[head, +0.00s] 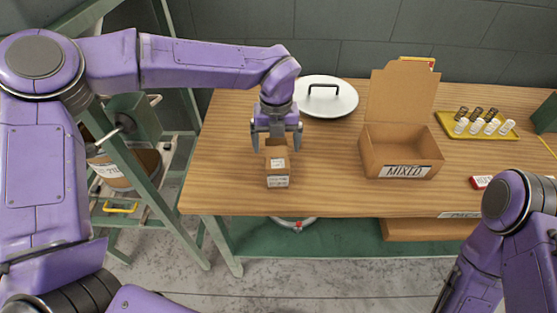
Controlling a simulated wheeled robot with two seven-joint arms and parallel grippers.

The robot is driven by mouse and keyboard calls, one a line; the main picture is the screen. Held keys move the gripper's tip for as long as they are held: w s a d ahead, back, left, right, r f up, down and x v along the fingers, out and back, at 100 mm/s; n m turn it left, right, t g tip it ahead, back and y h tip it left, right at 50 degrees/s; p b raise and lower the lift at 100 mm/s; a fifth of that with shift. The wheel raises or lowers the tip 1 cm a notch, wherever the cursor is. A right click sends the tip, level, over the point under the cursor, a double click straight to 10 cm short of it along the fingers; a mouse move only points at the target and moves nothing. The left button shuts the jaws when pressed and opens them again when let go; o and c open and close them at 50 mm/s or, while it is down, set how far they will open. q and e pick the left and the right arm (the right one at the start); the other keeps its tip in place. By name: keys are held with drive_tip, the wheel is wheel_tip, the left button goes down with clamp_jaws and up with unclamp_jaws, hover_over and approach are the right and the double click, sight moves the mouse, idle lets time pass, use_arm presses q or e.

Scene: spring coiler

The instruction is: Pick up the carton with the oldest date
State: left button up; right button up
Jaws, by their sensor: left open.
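A small brown carton (278,168) stands on the wooden table, left of the middle, with white printed labels on its top and front; the print is too small to read. My left gripper (277,143) points down over the back part of this carton, its two fingers spread apart. I cannot tell whether the fingers touch the carton. My right arm comes in at the lower right, but its gripper is not in view. No other carton like this one shows clearly on the table.
An open cardboard box (403,142) labelled MIXED stands right of the carton. A white lid (340,103) with a dark handle lies behind. A yellow tray (452,129) holds several springs and white cylinders. Bare wooden table top (325,175) lies between carton and box.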

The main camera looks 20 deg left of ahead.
sight(277, 152)
use_arm(q)
drive_tip(key=shift+s+f, duration=0.15)
drive_tip(key=shift+f, duration=0.25)
drive_tip(key=f+p, duration=0.1)
drive_tip(key=f, duration=0.1)
drive_tip(key=f+p, duration=0.1)
drive_tip(key=f, duration=0.1)
drive_tip(key=shift+s+d+f, duration=0.1)
drive_tip(key=shift+s, duration=0.1)
drive_tip(key=shift+w+f, duration=0.1)
drive_tip(key=shift+f, duration=0.25)
drive_tip(key=shift+r, duration=0.1)
drive_tip(key=c, duration=1.5)
